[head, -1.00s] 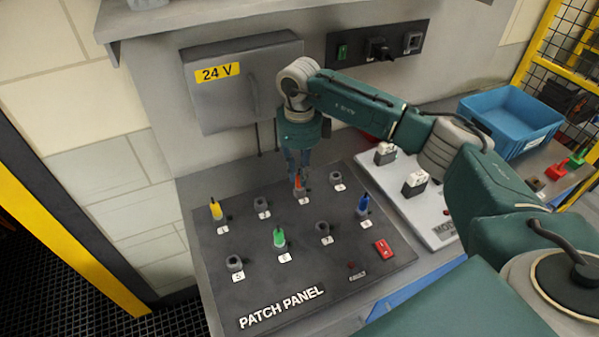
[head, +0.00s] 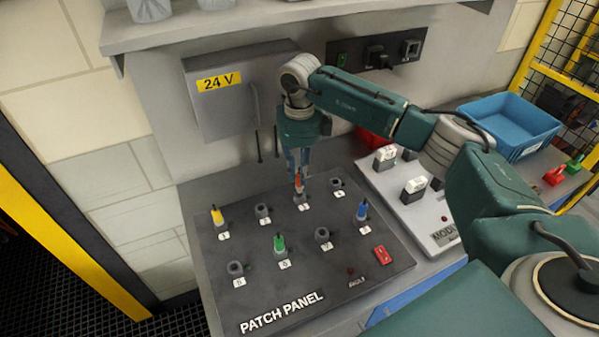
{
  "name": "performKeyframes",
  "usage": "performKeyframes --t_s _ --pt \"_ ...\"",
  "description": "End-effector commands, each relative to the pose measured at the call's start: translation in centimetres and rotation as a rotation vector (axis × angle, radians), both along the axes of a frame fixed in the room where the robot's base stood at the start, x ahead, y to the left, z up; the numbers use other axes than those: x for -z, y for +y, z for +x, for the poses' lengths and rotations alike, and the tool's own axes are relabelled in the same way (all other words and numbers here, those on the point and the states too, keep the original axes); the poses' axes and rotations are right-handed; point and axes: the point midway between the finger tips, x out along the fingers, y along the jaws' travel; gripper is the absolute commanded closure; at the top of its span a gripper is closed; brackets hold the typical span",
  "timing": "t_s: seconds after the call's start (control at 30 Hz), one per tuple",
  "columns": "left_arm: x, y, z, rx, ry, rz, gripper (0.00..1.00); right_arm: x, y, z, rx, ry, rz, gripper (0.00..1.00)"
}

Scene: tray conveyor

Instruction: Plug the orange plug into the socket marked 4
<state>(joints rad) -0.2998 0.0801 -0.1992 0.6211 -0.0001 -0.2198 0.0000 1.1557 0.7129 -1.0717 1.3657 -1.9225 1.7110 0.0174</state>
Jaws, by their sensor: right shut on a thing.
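The orange plug (head: 299,184) is between the fingertips of my right gripper (head: 299,172), which is shut on it. It stands upright at the third socket of the patch panel's back row. Whether its tip is still inside that socket is too small to tell. The panel (head: 330,276) has two rows of labelled sockets. The empty socket at the right end of the back row (head: 337,184) is at the place of number 4, but its label is too small to read surely. My left gripper is not in view.
Yellow (head: 217,215), green (head: 279,244) and blue (head: 362,210) plugs stand in other sockets. A red switch (head: 382,255) is at the panel's right. A grey board with white-topped knobs (head: 415,190) and a blue crate (head: 508,125) lie farther right. A 24 V box (head: 225,100) hangs behind.

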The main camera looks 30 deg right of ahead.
Motion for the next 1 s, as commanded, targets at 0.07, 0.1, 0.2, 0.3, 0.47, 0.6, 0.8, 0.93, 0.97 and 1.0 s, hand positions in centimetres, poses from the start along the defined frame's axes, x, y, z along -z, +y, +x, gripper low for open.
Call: performKeyframes --t_s 0.07,0.1,0.2,0.3,0.47,0.6,0.8,0.93,0.97,1.0 --pt "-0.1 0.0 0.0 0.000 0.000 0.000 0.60 -0.2 0.0 0.0 0.000 0.000 0.000 1.00" --pt "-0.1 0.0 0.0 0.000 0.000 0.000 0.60 -0.2 0.0 0.0 0.000 0.000 0.000 1.00" --pt "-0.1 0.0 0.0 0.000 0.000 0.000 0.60 -0.1 0.0 0.0 0.000 0.000 0.000 1.00" --pt "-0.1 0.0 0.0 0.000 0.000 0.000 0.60 -0.1 0.0 0.0 0.000 0.000 0.000 1.00" --pt "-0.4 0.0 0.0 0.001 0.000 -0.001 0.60 -0.6 0.0 0.0 0.000 -0.001 0.001 1.00" --pt "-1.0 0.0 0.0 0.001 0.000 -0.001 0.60 -1.7 0.0 0.0 0.000 -0.002 0.000 1.00" --pt "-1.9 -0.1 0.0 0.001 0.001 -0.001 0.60 -3.3 0.0 0.0 0.000 0.000 0.000 1.00" --pt "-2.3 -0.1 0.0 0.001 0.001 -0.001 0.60 -4.1 0.0 0.0 0.000 0.000 0.000 1.00" --pt "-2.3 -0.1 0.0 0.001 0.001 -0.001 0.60 -4.2 0.0 0.0 0.000 0.000 0.000 1.00" --pt "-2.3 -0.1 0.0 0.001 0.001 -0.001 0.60 -4.2 0.0 0.0 0.000 0.000 0.000 1.00"
